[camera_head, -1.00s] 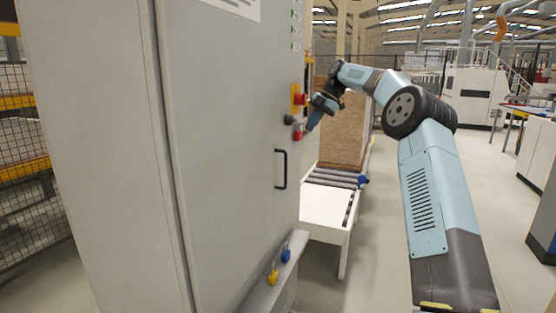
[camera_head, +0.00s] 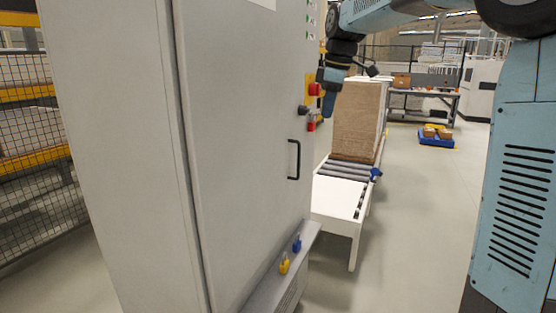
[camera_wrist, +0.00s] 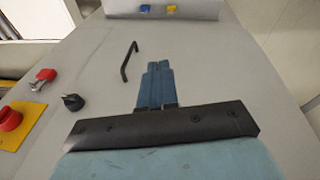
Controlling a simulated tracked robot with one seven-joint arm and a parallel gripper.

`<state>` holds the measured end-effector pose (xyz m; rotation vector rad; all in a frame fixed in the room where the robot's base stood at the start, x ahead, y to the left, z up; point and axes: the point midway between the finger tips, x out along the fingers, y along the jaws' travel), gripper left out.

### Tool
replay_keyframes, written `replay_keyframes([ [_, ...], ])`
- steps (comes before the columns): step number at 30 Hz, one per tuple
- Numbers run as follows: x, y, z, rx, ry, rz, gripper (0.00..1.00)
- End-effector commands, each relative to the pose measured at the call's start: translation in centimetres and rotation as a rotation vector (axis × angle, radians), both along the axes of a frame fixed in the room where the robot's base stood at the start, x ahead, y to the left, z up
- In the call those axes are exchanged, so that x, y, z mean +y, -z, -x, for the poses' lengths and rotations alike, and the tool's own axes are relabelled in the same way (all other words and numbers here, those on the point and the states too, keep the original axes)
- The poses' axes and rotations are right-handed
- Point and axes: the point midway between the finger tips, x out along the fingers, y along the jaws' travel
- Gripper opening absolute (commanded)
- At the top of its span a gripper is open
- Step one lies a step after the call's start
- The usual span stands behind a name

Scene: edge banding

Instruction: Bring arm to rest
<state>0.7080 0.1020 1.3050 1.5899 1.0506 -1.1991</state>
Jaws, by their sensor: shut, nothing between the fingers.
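My gripper (camera_head: 329,103) is at the end of my blue-and-black arm, pointing down in front of the side of the grey cabinet (camera_head: 240,130) near its controls. In the wrist view its blue fingers (camera_wrist: 155,85) lie together with nothing between them. The arm reaches in from the upper right of the head view, bent at a large black joint. The red button on a yellow plate (camera_wrist: 10,118), the black knob (camera_wrist: 73,102) and a red switch (camera_wrist: 46,75) show left of the fingers in the wrist view. Whether the gripper touches anything is unclear.
A black door handle (camera_head: 294,160) sticks out of the cabinet. A yellow padlock (camera_head: 284,265) and a blue padlock (camera_head: 297,244) are on the ledge below. A roller conveyor (camera_head: 340,198) carries a stack of brown boards (camera_head: 357,120).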

Motion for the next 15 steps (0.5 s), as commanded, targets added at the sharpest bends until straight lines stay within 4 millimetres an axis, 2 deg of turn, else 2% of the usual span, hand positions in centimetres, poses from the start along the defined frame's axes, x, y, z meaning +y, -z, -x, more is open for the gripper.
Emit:
replay_keyframes([
  [1, -0.3, -0.1, 1.6, -0.011, 0.051, 0.006, 0.0],
  [8, -2.2, 0.7, 8.2, -0.05, 0.315, 0.001, 0.0],
  [15, -4.6, 2.6, 15.2, -0.102, 0.59, -0.044, 0.0],
])
